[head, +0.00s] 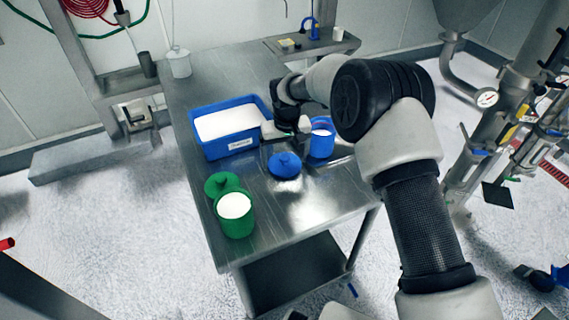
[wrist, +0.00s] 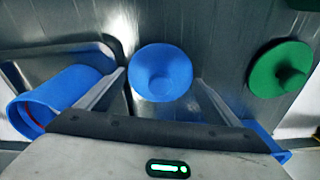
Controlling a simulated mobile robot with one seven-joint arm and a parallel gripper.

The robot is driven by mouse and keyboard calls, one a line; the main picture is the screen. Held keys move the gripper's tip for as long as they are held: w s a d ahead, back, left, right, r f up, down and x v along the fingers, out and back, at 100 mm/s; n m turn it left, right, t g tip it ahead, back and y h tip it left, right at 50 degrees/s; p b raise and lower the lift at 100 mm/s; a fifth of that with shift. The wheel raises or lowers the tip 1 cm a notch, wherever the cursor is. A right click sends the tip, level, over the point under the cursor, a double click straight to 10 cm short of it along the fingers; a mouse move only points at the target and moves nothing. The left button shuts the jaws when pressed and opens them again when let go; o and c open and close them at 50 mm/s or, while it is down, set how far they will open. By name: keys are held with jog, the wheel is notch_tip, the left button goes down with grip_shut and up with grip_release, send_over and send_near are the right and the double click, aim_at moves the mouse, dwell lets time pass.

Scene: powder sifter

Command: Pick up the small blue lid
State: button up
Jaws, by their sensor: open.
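The small blue lid (head: 284,166) lies on the metal table, with a raised knob on top. In the wrist view the round lid (wrist: 161,72) appears between and slightly beyond my two fingertips. My gripper (wrist: 160,78) is open and empty, with one finger to each side of the lid in the picture. I cannot tell the height left between fingertips and lid. In the head view my gripper is partly hidden by my wrist, behind the lid and between the blue tub and the blue jar.
A blue jar (head: 321,148) stands right of the lid. A blue tub (head: 211,150) of white powder stands behind left. A green jar (head: 236,226) of white powder and a green lid (head: 217,185) are at front left. Bare table surrounds the blue lid's front.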

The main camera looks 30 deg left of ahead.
aim_at(287, 155)
jog(key=c, duration=0.7)
jog(key=shift+r, duration=0.25)
jog(key=w+d+r+p, duration=0.2)
jog(key=w+r+p, duration=0.25)
jog(key=r, duration=0.95)
jog(key=w+d+r+p, duration=0.3)
jog(key=w+d, duration=0.2)
jog(key=w, duration=0.2)
jog(key=shift+w+d+f+b, duration=0.1)
jog(key=shift+f+b, duration=1.5)
jog(key=shift+f, duration=1.6)
